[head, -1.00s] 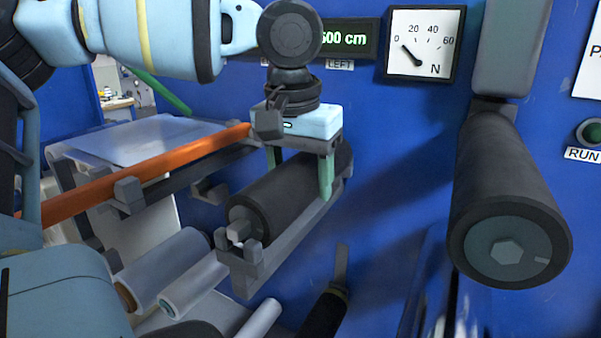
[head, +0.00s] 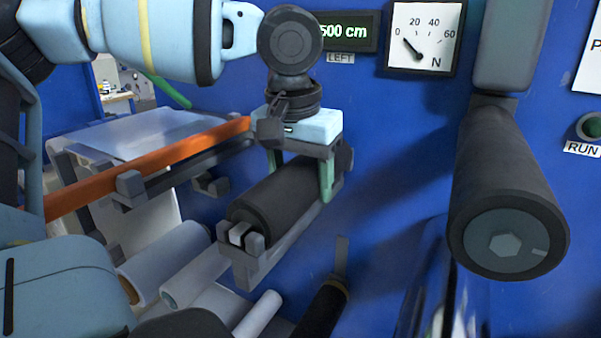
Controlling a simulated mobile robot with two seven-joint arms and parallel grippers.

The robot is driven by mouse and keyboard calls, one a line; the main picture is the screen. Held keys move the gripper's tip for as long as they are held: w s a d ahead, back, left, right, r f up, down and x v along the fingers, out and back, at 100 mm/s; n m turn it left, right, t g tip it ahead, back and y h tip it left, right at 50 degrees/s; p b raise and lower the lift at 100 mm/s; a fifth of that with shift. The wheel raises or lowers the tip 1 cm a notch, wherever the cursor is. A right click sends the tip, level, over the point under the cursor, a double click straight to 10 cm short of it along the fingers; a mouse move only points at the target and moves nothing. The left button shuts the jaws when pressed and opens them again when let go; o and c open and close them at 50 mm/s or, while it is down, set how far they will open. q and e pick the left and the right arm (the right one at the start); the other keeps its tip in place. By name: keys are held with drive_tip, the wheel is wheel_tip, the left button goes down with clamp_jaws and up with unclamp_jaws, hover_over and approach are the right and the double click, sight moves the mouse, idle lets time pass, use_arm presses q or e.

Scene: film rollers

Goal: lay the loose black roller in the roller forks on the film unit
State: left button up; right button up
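The loose black roller (head: 285,197) lies lengthwise over the grey roller forks (head: 275,252) on the film unit. The near end of its shaft sits between the prongs of the near fork. The far end is partly hidden by my gripper. My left gripper (head: 303,178) points down from above, with one green finger on each side of the roller, closed on it near its far half. Whether the shaft rests fully on the bottom of the forks I cannot tell. My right gripper is not in view.
A large dark roller (head: 505,190) juts out on the right. The blue panel (head: 395,150) behind carries a display (head: 345,31) and a gauge (head: 424,38).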

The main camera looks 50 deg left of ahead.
use_arm(q)
drive_tip(key=shift+f, duration=0.1)
drive_tip(key=o, duration=1.5)
drive_tip(key=r, duration=0.5)
drive_tip(key=s+r, duration=0.1)
drive_tip(key=r, duration=0.1)
drive_tip(key=shift+d+r+p, duration=0.15)
drive_tip(key=shift+r+p, duration=0.15)
drive_tip(key=shift+r, duration=0.1)
drive_tip(key=shift+s+f, duration=0.1)
